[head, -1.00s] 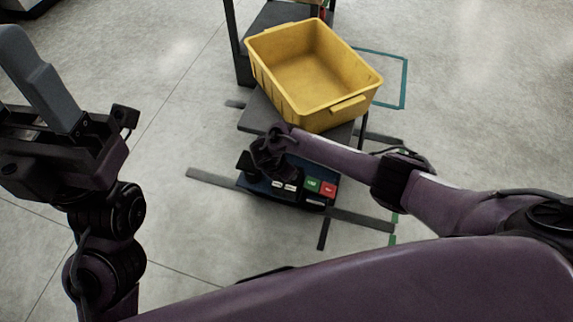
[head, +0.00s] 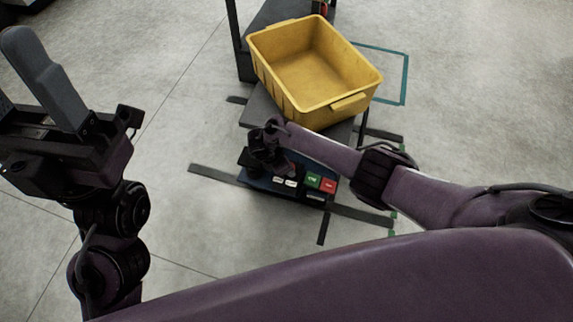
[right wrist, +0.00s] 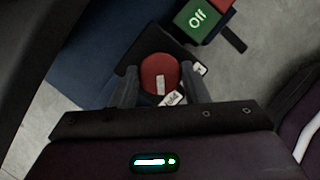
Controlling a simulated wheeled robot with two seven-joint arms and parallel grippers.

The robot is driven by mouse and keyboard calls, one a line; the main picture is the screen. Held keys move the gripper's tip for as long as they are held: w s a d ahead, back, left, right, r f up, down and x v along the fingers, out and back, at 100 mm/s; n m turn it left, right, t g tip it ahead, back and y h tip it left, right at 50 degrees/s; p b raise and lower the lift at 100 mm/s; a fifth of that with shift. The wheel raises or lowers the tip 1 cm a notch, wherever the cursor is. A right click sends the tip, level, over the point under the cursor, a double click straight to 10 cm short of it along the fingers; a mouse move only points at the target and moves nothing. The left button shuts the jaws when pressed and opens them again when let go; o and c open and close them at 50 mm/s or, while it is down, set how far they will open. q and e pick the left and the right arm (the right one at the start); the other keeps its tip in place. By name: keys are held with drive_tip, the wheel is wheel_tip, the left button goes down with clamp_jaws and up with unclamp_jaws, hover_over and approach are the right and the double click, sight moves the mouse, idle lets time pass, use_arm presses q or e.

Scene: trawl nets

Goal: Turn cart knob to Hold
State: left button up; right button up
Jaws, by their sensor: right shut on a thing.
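The cart knob (right wrist: 160,74) is round and red with a white pointer mark. In the right wrist view it sits between the two grey fingers of my right gripper (right wrist: 160,90), which is shut on it. In the head view my right gripper (head: 268,150) is over the left part of the dark blue control panel (head: 258,183) and hides the knob. White labels lie beside the knob; I cannot read which one the mark points at. My left gripper (head: 25,100) is at the far left, empty, fingers apart, away from the cart.
A yellow bin (head: 315,65) rests on the cart deck (head: 255,110) behind. Dark bars extend along the floor around the cart. The pale floor on the left is clear.

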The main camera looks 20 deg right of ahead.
drive_tip(key=o, duration=1)
drive_tip(key=shift+c, duration=0.2)
